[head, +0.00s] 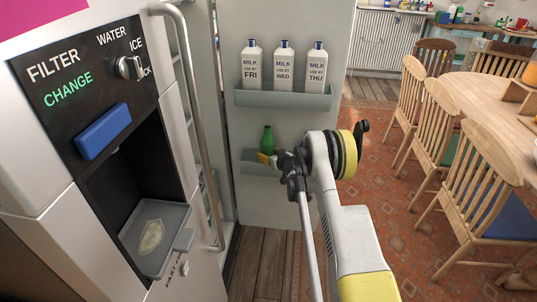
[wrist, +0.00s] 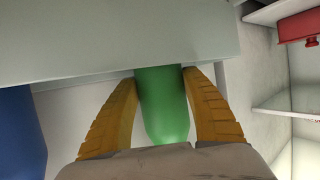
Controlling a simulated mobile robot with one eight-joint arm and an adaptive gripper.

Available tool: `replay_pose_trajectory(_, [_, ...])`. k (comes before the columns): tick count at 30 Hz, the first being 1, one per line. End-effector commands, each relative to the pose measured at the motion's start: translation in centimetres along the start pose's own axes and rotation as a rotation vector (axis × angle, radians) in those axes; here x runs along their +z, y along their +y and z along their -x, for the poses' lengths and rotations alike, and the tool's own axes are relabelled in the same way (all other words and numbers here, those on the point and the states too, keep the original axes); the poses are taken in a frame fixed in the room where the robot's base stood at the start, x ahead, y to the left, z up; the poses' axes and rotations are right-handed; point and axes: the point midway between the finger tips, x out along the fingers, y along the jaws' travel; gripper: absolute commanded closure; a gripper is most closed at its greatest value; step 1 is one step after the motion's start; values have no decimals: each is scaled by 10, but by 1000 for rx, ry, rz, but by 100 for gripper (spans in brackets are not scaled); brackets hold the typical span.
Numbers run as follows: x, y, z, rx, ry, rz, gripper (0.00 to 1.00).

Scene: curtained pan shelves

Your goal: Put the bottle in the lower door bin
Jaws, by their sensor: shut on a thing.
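The green bottle (head: 267,139) stands upright at the lower door bin (head: 250,168), its neck and shoulder showing above the bin's rim. My gripper (head: 266,158) is at the bin's front, with its yellow fingers at the bottle. In the wrist view my gripper (wrist: 165,110) is shut on the green bottle (wrist: 164,105), one finger on each side. A pale panel, which looks like the bin's wall (wrist: 130,40), hides part of the bottle there. I cannot tell whether the bottle's base touches the bin's floor.
The upper door bin (head: 285,99) holds three milk bottles (head: 284,68). The fridge handle (head: 207,120) and the dispenser tray (head: 155,238) are at the left. Wooden chairs (head: 480,180) and a table stand at the right. A blue thing (wrist: 18,135) shows at the left in the wrist view.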

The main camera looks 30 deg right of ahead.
Motion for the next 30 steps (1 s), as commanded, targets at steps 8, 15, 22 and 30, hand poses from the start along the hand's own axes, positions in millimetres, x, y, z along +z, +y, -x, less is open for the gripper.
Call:
replay_pose_trajectory(8, [10,0,-4,0,1,0,85])
replay_pose_trajectory(15, [10,0,-4,0,1,0,85])
replay_pose_trajectory(22, [11,0,-5,0,1,0,85])
replay_pose_trajectory(30, [14,0,-6,0,0,0,20])
